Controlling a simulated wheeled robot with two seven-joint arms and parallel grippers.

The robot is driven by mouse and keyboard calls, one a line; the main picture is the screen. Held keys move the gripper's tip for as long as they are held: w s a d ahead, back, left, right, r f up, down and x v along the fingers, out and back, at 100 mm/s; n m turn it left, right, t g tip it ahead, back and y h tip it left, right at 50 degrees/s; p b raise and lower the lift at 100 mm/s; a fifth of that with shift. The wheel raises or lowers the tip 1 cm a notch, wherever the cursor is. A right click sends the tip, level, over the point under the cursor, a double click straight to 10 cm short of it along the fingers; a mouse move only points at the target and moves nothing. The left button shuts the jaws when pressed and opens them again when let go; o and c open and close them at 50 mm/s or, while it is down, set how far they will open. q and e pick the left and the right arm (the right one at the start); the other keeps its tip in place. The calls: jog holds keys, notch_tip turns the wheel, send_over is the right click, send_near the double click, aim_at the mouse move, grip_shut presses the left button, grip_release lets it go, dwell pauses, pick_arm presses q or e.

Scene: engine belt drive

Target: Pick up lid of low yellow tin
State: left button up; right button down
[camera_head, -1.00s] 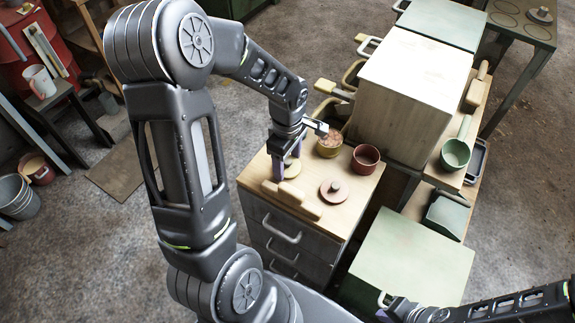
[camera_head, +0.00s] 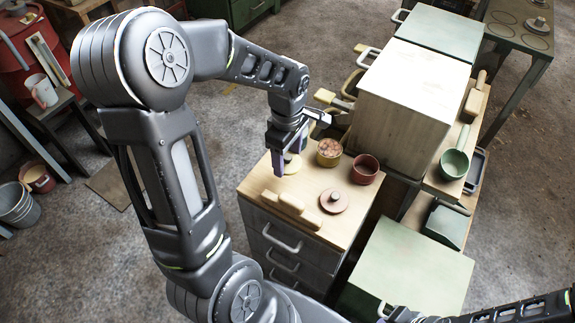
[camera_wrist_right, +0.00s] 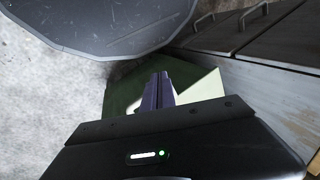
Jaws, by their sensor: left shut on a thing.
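The yellow lid (camera_head: 296,167) is a pale round disc with a knob, at the back left of the wooden top of the drawer cabinet. My left gripper (camera_head: 286,163) reaches down over it and is shut on its knob, which the fingers partly hide. I cannot tell whether the lid is clear of the top. The low yellow tin (camera_head: 329,152) stands open just to the right, with brownish contents. My right gripper (camera_wrist_right: 160,90) is shut and empty in the right wrist view, away from the tin at the lower edge of the head view.
A red pot (camera_head: 365,169) stands right of the tin. A pinkish lid (camera_head: 334,201) and a wooden block with a rounded grip (camera_head: 291,207) lie nearer the front. A tall pale box (camera_head: 408,105) stands behind. A green pot (camera_head: 454,164) is farther right.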

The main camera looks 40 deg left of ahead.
aim_at(288, 156)
pick_arm(q)
jog(key=shift+r, duration=1.95)
jog(key=shift+r, duration=0.1)
